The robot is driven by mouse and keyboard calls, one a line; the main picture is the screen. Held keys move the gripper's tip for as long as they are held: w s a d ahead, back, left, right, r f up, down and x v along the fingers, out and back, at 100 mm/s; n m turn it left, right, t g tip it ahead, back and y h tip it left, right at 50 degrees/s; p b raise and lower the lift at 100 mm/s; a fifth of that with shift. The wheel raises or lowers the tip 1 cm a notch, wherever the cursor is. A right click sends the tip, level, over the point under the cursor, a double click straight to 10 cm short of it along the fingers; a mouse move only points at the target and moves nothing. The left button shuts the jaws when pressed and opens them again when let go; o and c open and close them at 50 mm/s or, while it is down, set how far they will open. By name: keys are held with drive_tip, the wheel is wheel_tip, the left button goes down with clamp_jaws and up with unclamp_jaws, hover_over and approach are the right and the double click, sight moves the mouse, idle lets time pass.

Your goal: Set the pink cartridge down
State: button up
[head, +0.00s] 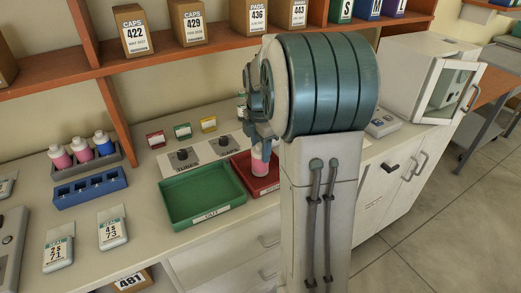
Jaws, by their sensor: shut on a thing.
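The pink cartridge (260,162) is upright at the red tray (239,170), below the end of my arm. My gripper (261,144) is shut on its upper part, and the arm hides much of the grip. The cartridge shows in front of the tray's inside; I cannot tell whether its base touches the tray floor. The green tray (203,222), empty, lies just left of the red tray.
A grey rack (87,167) with pink and blue capped bottles and a blue rack (91,191) stand at the left. Small red, green and yellow cards stand behind the trays. A white cabinet (413,80) with an open door is at the right.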

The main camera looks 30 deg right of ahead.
drive_tip(key=shift+f, duration=0.3)
drive_tip(key=shift+f, duration=0.15)
drive_tip(key=o, duration=1)
